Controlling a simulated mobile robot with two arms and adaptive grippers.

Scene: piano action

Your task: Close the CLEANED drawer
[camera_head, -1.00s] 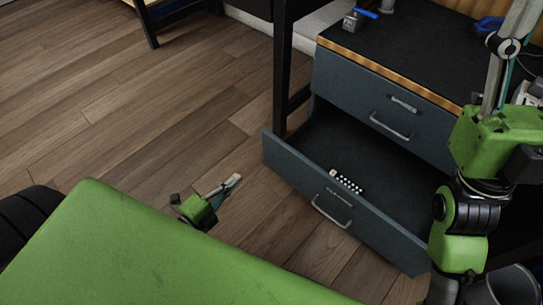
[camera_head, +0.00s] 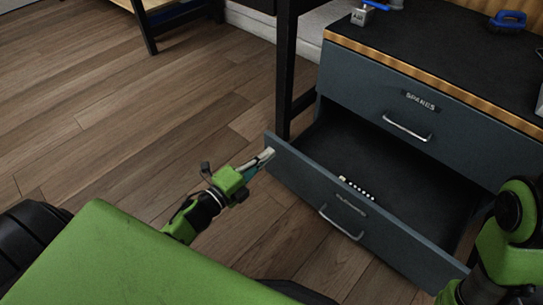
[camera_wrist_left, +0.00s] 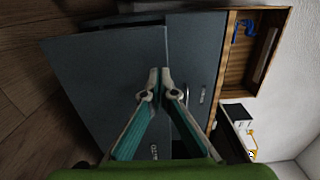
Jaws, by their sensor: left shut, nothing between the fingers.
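The lower drawer (camera_head: 310,187) of the dark grey cabinet stands pulled out. Its label is too blurred to read; a metal bar handle (camera_head: 342,224) is below it. My left gripper (camera_head: 269,154) is at the left end of this drawer's front, near its top edge. Its fingers are shut and empty; I cannot tell whether they touch the panel. In the left wrist view the shut fingertips (camera_wrist_left: 160,80) appear in front of the drawer panel (camera_wrist_left: 105,75). My right gripper is out of view; only part of that arm shows at the lower right.
The upper drawer (camera_head: 375,103), labelled SPARES, is shut. A row of small white pieces (camera_head: 356,188) lies inside the open drawer. A blue brush-like item (camera_head: 509,19) sits on the cabinet top. A dark table leg (camera_head: 284,75) stands beside the cabinet. Wooden floor at left is clear.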

